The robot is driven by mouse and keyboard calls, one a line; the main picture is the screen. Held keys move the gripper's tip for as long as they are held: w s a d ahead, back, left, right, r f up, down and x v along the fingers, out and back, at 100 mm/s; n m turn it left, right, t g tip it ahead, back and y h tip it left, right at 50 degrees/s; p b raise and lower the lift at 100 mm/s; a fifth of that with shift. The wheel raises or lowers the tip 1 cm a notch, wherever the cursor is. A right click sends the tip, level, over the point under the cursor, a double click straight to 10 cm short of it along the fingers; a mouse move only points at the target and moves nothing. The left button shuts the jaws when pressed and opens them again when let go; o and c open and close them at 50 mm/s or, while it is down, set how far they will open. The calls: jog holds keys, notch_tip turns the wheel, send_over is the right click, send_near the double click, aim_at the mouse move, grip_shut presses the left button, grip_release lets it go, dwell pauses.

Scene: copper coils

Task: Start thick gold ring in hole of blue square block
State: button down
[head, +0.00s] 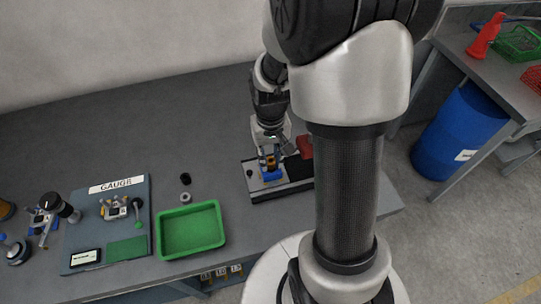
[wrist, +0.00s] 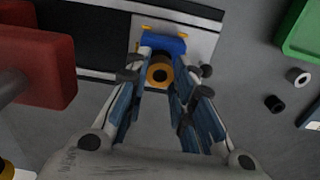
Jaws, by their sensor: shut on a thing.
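The thick gold ring (wrist: 160,75) is between the fingertips of my gripper (wrist: 160,82) in the wrist view, with its dark bore facing the camera. The blue square block (wrist: 178,46) is right beside the ring, just beyond it in that view. The ring partly covers the block, and I cannot tell whether they touch. The block's hole is hidden. In the head view my gripper (head: 271,142) points down at the ring (head: 271,162), which is above the blue block (head: 271,175) on the black and grey fixture (head: 290,190).
A red block (wrist: 35,80) stands close to the left of my gripper in the wrist view. A green tray (head: 192,230) and a gauge board (head: 75,235) lie left of the fixture in the head view. A black ring (head: 185,179) and a grey ring (head: 185,197) lie near the tray.

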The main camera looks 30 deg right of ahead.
jog(key=shift+f+b, duration=0.6)
jog(key=shift+f, duration=0.4)
dwell(0.9)
jog(key=c, duration=1.3)
grip_release()
jog(key=shift+o, duration=0.5)
jog(key=o, duration=0.4)
jog(key=shift+r+p, duration=3)
jog(key=shift+r, duration=0.55)
